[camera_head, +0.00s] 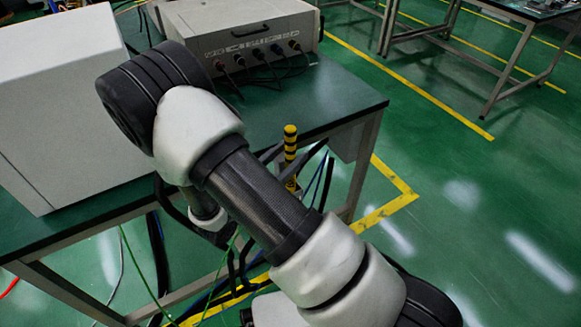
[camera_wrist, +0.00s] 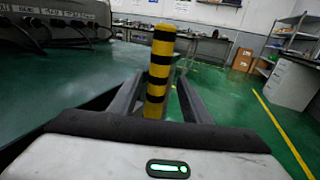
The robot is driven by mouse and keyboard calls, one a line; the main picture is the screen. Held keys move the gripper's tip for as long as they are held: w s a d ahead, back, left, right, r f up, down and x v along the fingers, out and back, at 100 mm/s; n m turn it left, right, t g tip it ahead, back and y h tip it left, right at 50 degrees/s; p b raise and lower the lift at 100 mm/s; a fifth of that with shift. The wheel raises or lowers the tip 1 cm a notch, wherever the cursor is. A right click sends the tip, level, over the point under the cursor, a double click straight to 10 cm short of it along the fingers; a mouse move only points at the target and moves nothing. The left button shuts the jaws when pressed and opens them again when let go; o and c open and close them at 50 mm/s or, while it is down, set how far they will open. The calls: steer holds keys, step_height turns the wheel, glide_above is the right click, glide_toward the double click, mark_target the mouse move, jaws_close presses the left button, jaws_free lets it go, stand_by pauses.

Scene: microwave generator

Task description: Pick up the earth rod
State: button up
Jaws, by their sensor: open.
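The earth rod (camera_wrist: 160,68) is a yellow and black striped rod. In the wrist view it stands upright ahead of my gripper (camera_wrist: 157,98). The two fingers are apart, one to each side of the rod's lower part; I cannot tell whether they touch it. In the head view the upper part of the rod (camera_head: 290,143) shows beside the table edge, behind my arm. Its lower part is hidden by my arm and cables. In the head view, dark finger-like parts near the rod are partly hidden by my arm.
A dark green table (camera_head: 350,98) carries a large grey box (camera_head: 65,105) and a grey unit with plugged cables (camera_head: 240,35). Green and blue cables hang by the table leg. The green floor with yellow lines (camera_head: 410,87) is open to the right. Other workbenches stand farther back.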

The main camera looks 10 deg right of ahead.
steer(key=shift+r+b+x, duration=0.15)
steer(key=shift+b+x, duration=0.15)
steer(key=shift+x, duration=1.05)
steer(key=shift+r+b+x, duration=0.15)
steer(key=shift+b+x, duration=0.15)
steer(key=shift+x, duration=1.05)
steer(key=shift+w+a, duration=0.1)
steer(key=shift+a, duration=0.05)
jaws_close()
